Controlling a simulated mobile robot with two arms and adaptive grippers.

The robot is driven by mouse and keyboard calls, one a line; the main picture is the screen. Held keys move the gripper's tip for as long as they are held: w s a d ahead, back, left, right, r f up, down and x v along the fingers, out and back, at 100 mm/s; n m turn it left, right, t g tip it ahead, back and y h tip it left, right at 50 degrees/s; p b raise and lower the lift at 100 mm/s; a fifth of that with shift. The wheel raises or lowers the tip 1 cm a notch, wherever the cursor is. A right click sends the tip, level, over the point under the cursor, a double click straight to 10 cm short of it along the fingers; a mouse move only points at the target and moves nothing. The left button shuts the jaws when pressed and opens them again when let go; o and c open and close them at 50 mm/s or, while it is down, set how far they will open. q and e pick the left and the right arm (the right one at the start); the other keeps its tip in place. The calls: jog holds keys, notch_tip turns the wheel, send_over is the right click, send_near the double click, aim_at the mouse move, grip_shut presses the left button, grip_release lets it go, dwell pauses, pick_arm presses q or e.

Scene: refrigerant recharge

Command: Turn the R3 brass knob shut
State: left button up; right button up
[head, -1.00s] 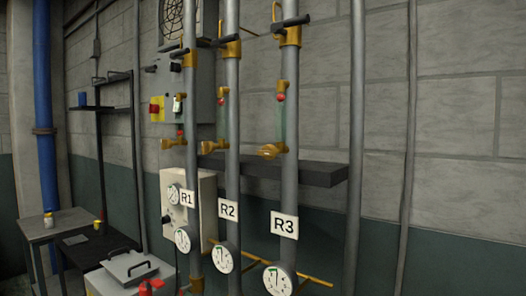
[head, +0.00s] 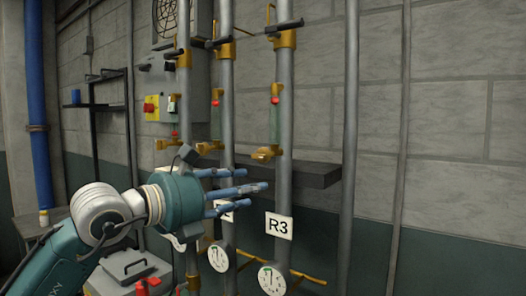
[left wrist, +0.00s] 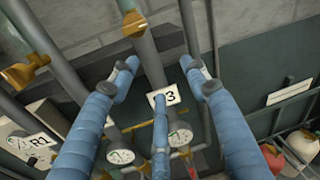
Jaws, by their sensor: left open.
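The R3 brass knob (head: 266,153) sticks out low on the R3 pipe, below a green sight tube with a red bead, above the white R3 label (head: 279,225). My left gripper (head: 248,188), with three blue fingers, comes in from the left and points right. It is open and empty, its tips a little below and left of the knob in the picture, apart from it. In the left wrist view the fingers spread around the R3 label (left wrist: 165,96), and a brass knob (left wrist: 133,24), seemingly R3's, shows at the top. My right gripper is not in view.
Parallel pipes carry similar brass knobs, including R2's (head: 209,147). Dark T-handles (head: 286,26) sit above. Round gauges (head: 272,279) hang below the labels. A dark shelf (head: 318,174) runs behind the pipes. The wall right of the pipes is clear.

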pick_arm(q)
jog(key=m+t+y, duration=0.1)
jog(key=t, duration=0.1)
send_near(261, 153)
jog(key=p+x, duration=0.6)
jog(key=x, duration=0.3)
jog(key=shift+w+d, duration=0.1)
jog(key=shift+w+d+f, duration=0.15)
jog(key=shift+w+d, duration=0.2)
jog(key=shift+w, duration=0.25)
